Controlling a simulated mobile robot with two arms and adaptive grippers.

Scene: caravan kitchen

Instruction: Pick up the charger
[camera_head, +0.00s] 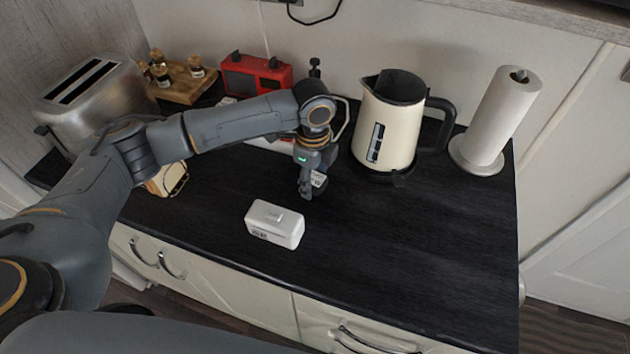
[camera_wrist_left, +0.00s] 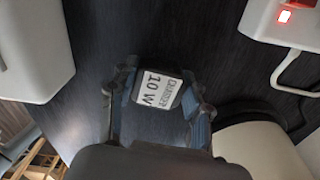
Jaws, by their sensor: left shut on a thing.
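The charger (camera_wrist_left: 157,88) is a small dark block with a white label reading "CHARGER 10 W". It sits between the fingers of my left gripper (camera_wrist_left: 158,104), which is shut on it. I cannot tell whether the charger touches the worktop. My right gripper is in neither view.
A white box (camera_head: 274,224) stands in front of the gripper. A cream kettle (camera_head: 388,125) and a paper towel roll (camera_head: 502,115) stand to the right. A toaster (camera_head: 95,95) and a red radio (camera_head: 256,75) are behind my arm. The right front worktop is clear.

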